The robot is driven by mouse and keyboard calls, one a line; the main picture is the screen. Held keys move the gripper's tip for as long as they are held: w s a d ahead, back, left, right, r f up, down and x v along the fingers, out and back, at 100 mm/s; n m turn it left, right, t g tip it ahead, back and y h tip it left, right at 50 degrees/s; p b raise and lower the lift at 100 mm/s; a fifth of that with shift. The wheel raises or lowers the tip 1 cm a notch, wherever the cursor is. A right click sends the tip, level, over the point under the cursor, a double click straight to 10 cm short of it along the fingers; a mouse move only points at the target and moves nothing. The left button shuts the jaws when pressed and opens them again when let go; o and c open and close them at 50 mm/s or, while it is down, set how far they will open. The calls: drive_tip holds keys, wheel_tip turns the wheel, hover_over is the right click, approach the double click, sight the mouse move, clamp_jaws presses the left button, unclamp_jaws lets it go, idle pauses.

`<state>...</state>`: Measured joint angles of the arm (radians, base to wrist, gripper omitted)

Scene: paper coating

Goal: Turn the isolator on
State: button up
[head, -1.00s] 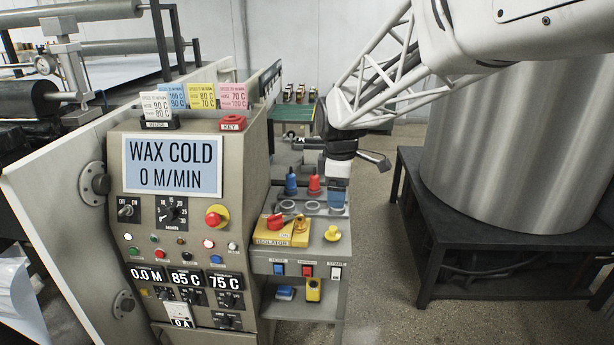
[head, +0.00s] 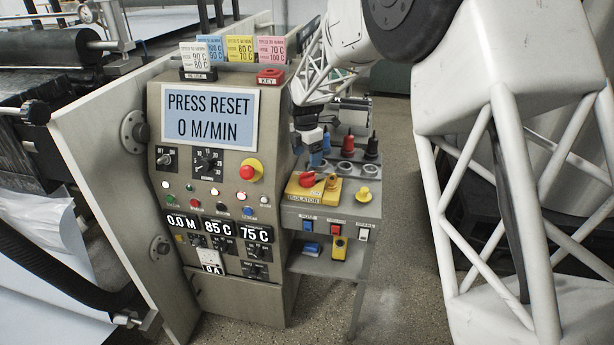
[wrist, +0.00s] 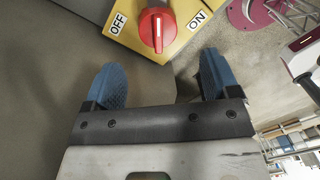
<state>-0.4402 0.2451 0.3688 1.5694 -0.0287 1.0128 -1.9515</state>
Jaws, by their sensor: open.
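The isolator is a yellow box (head: 325,191) with a red rotary knob (head: 307,179), on the grey side stand right of the control panel. In the wrist view the red knob (wrist: 157,29) sits on the yellow face (wrist: 130,42), between OFF at left and ON at right. Its white mark runs nearly upright in that picture, between the two labels. My gripper (wrist: 162,84) is open, with blue pads apart and nothing between them. The knob is just ahead of the fingertips, roughly centred on the gap; contact is not visible.
The panel display (head: 210,115) reads PRESS RESET, 0 M/MIN. Red (head: 349,145) and black (head: 372,147) upright items stand behind the isolator. Floor is clear right of the stand.

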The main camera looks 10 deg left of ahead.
sight(307, 173)
drive_tip(key=shift+w+a+f, duration=0.1)
drive_tip(key=shift+a+f, duration=0.1)
drive_tip(key=shift+f, duration=0.15)
drive_tip(key=shift+s+d+f, duration=0.1)
drive_tip(key=shift+f, duration=1.75)
drive_tip(key=shift+s+d+f, duration=0.1)
drive_tip(key=shift+f, duration=1.75)
drive_tip(key=shift+c, duration=0.4)
drive_tip(key=c, duration=1.2)
